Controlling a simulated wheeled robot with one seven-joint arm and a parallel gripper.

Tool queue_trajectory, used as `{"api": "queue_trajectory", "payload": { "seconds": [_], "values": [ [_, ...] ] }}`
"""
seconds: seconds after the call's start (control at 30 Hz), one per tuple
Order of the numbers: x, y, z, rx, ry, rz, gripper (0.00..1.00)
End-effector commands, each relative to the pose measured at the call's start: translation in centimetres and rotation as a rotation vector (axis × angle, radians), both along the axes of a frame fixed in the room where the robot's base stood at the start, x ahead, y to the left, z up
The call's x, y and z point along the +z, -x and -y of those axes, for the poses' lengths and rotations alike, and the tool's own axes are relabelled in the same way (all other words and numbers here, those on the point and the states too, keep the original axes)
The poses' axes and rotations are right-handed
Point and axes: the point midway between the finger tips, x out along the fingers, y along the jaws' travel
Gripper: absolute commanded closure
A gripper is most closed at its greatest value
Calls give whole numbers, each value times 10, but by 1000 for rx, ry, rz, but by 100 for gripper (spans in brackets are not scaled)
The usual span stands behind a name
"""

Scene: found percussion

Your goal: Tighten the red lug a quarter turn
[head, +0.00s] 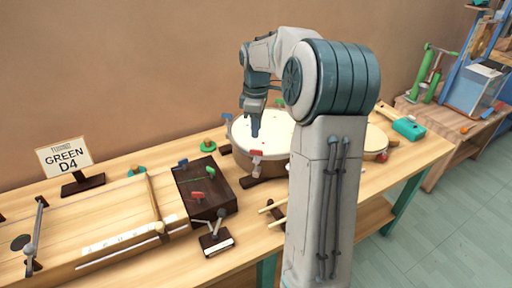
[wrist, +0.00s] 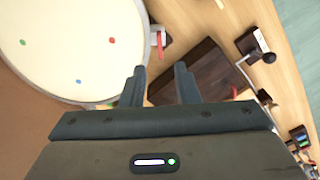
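The red lug (head: 257,153) is a small red T-handle on the near rim of the round drum (head: 275,152). In the wrist view the red lug (wrist: 158,40) stands at the rim of the pale drumhead (wrist: 70,45), beyond my fingertips. My gripper (head: 255,134) points down over the drumhead in the head view, behind the lug. In the wrist view my gripper (wrist: 160,68) is open, with a clear gap between its fingers and nothing held. The lug looks apart from both fingers. My arm hides the drum's right part.
A dark box (head: 205,190) with blue, green and red pegs stands left of the drum. A sign (head: 65,160) reads "GREEN D4". A long wooden string instrument (head: 110,225) lies at left. Wooden sticks (head: 272,208) lie near the front.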

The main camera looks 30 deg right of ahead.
Motion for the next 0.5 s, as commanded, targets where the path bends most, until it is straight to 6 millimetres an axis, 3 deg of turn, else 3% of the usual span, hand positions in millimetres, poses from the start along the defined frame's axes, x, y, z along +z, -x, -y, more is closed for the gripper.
{"api": "queue_trajectory", "payload": {
  "seconds": [0.2, 0.5],
  "values": [
    [-47, 1, -1, 0, -2, -2, 72],
    [-79, 0, -1, -1, -1, 1, 72]
  ]
}}
